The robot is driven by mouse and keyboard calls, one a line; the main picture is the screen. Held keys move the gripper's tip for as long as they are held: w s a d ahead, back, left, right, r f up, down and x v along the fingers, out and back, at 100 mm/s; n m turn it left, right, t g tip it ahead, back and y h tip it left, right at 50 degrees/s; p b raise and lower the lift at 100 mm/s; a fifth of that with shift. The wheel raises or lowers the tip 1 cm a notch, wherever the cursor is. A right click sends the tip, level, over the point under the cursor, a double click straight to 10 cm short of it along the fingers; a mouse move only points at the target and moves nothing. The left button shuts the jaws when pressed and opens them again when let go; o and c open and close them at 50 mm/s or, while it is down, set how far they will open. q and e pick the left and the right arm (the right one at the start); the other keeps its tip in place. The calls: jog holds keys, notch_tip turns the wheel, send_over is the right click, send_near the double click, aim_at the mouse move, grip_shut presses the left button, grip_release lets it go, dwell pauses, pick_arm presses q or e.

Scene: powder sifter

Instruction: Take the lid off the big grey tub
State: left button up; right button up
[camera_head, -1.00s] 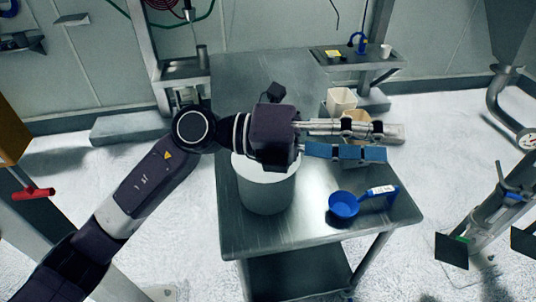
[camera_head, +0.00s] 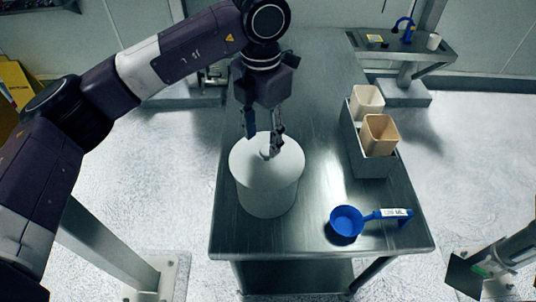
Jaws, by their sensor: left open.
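The big grey tub (camera_head: 267,197) stands upright on the steel table. Its pale round lid (camera_head: 285,163) is on top, with a small knob (camera_head: 266,152) near the middle. My left gripper (camera_head: 262,147) points down over the lid. Its fingers are open, one on each side of the knob, with no clear grip on it. Whether the fingertips touch the lid cannot be told. My right gripper is not in view.
A blue measuring scoop (camera_head: 346,220) lies on the steel table (camera_head: 310,235) near its front right. A grey bin (camera_head: 370,162) holding beige containers (camera_head: 379,135) stands at the right edge. The table between tub and bin is clear.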

aim_at(267, 149)
pick_arm(q)
jog(key=shift+w+d+f+p, duration=0.1)
jog(key=shift+d+f+p, duration=0.05)
jog(key=shift+f+p, duration=0.3)
jog(key=shift+w+d+f+p, duration=0.1)
jog(key=shift+d+f+p, duration=0.05)
jog(key=shift+f+p, duration=0.25)
jog(key=f, duration=0.2)
jog(key=f+p, duration=0.1)
jog(key=shift+w+d+f, duration=0.1)
jog(key=shift+d, duration=0.15)
jog(key=shift+a+f, duration=0.1)
jog(key=shift+f, duration=0.1)
jog(key=c, duration=1)
grip_shut()
jog(key=shift+r, duration=0.15)
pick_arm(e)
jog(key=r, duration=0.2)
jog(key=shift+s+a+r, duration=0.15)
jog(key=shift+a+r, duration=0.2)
